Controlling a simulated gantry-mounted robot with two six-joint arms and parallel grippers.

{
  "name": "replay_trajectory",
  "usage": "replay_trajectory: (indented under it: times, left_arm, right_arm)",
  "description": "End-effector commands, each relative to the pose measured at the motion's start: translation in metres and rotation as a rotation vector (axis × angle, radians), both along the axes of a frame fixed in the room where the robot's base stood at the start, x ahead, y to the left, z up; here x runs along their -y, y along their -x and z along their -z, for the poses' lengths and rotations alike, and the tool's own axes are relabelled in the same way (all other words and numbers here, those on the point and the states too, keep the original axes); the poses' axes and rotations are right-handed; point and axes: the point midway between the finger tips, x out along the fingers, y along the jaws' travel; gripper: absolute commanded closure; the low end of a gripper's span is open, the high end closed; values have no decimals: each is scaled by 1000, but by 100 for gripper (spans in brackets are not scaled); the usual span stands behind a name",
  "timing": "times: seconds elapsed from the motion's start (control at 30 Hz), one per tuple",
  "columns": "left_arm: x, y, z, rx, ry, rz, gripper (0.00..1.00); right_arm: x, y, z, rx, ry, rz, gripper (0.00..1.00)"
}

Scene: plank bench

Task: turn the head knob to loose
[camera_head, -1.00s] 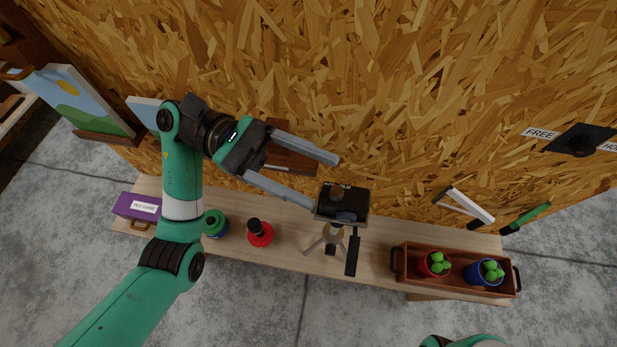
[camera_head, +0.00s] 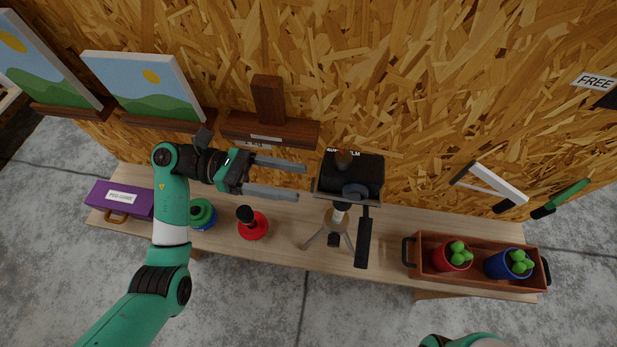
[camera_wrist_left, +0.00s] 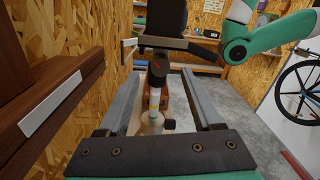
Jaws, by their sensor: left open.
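A tripod (camera_head: 338,221) stands on the bench. Its head carries a black box-like device (camera_head: 368,172), with a round grey-blue part (camera_head: 355,190) at the front and a black handle (camera_head: 363,238) hanging down. I cannot tell for sure which part is the head knob. My left gripper (camera_head: 302,182) is open and empty, its fingers pointing right, just left of the head and apart from it. In the left wrist view the pale tripod post (camera_wrist_left: 155,118) shows between the two fingers, with dark head parts above. My right gripper is out of view.
A red-based item (camera_head: 253,227), a green and blue item (camera_head: 203,214) and a purple case (camera_head: 122,200) stand left on the bench. A brown tray (camera_head: 422,275) with two cups is at right. A wall shelf (camera_head: 300,132) is just above my left gripper.

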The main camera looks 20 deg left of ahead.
Motion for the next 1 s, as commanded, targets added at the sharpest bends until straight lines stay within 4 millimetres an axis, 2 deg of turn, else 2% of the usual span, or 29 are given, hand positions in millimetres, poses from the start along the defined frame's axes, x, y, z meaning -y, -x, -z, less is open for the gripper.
replay_trajectory:
  times: [0.1, 0.2, 0.53, 0.9, 1.0]
  left_arm:
    - [23, -4, -1, 0, 0, 3, 33]
    - [33, -6, 0, 0, 0, 2, 33]
    - [39, -8, 0, 0, 0, -1, 33]
    - [39, -8, 0, 1, 0, 0, 100]
    - [39, -8, 0, 0, 0, 0, 100]
  right_arm:
    - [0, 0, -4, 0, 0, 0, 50]
    - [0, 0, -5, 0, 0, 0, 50]
    - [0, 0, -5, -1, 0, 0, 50]
    - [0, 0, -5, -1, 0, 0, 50]
    - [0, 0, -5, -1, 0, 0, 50]
